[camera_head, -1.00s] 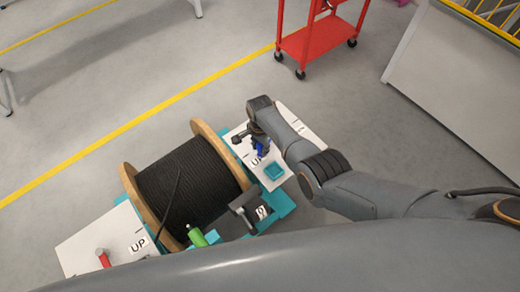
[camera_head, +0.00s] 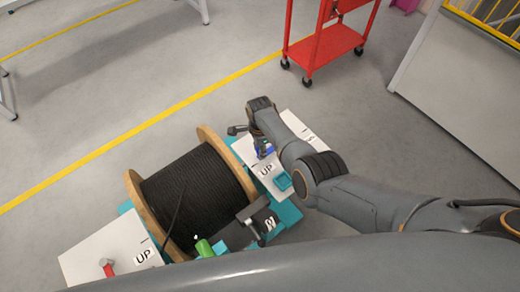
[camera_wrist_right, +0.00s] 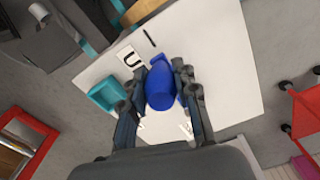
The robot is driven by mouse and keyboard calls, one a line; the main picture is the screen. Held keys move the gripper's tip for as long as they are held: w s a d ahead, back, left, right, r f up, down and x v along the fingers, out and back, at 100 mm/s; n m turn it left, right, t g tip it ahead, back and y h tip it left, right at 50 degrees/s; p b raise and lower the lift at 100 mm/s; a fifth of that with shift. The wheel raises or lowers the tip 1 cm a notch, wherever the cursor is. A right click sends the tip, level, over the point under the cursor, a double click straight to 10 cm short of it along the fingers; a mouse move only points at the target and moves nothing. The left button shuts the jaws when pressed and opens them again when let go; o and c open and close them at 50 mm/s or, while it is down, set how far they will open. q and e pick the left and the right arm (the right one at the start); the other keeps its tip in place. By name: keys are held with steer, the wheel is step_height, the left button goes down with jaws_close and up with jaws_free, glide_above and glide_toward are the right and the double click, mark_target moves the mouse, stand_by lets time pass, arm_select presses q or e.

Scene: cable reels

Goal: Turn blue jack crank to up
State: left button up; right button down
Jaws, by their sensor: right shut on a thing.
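The blue crank handle (camera_head: 265,152) is at the white panel (camera_head: 292,122) on the right side of the cable reel. My right gripper (camera_head: 261,141) is shut on it; in the right wrist view the blue handle (camera_wrist_right: 160,88) sits between the two fingers (camera_wrist_right: 160,105). The UP label (camera_head: 266,170) shows just below the gripper in the head view. My left gripper is not in view.
A black cable reel (camera_head: 190,190) with wooden flanges stands left of the panel. A second white panel (camera_head: 105,245) has a red handle (camera_head: 107,267). A green handle (camera_head: 204,247) is near the reel's front. A red cart (camera_head: 325,45) stands behind; open floor lies between.

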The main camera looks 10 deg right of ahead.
steer(key=shift+w+r, duration=0.1)
steer(key=shift+w, duration=0.1)
steer(key=c, duration=1.1)
jaws_free()
steer(key=shift+c, duration=0.2)
steer(key=shift+o, duration=0.8)
steer(key=shift+r, duration=3.7)
